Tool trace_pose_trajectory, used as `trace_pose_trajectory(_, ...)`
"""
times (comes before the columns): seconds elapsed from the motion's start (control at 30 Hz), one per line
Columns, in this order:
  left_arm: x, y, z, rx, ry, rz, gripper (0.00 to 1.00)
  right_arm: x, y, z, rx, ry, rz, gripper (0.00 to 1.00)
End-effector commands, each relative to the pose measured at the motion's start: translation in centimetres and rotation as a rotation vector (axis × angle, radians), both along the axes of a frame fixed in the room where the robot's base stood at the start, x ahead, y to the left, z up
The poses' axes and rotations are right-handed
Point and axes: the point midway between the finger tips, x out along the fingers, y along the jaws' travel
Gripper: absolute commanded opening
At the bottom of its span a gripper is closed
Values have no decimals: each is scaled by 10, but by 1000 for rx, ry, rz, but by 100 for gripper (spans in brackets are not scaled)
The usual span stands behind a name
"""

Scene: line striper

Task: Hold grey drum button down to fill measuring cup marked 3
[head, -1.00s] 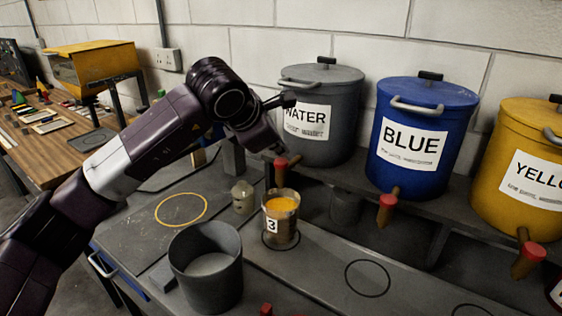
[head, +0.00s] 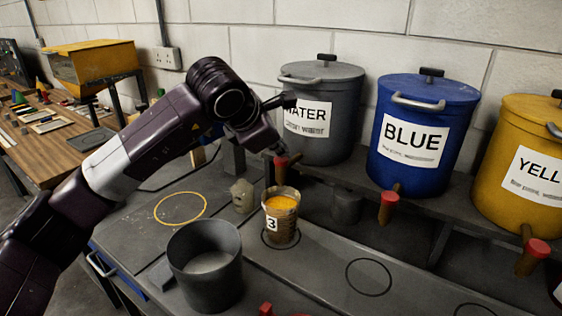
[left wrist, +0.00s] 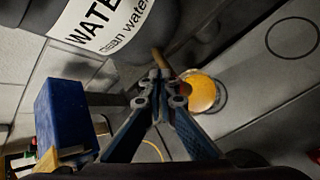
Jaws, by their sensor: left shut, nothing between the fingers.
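The grey drum (head: 340,80) labelled WATER stands on the shelf at the back. Its brown tap with a red button (head: 281,162) sticks out at the front. The measuring cup marked 3 (head: 272,224) stands upright below this tap, on a black ring, with orange-yellow content. My left gripper (head: 277,151) is shut and empty, its tips at the red button; I cannot tell whether the button is pressed in. In the left wrist view, the closed fingertips (left wrist: 160,76) meet by the brown tap (left wrist: 159,58), beside the cup's orange content (left wrist: 202,92). My right gripper is not in view.
A blue drum (head: 420,165) and a yellow drum (head: 520,205) with similar taps stand to the right. A grey bucket (head: 205,268) is in front of the cup, and a small pale container (head: 242,196) is left of it. An empty black ring (head: 368,278) marks clear bench.

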Motion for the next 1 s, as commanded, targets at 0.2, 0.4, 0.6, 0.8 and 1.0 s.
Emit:
trace_pose_trajectory(0.2,0,0,1,0,0,0,0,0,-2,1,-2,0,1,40)
trace_pose_trajectory(0.4,0,0,-1,0,0,0,0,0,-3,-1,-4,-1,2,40)
trace_pose_trajectory(0.6,0,0,-3,0,0,0,0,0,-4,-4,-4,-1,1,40)
trace_pose_trajectory(0.8,0,0,-5,0,0,0,0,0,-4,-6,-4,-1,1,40)
trace_pose_trajectory(1.0,0,0,-8,0,1,1,0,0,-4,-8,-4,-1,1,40)
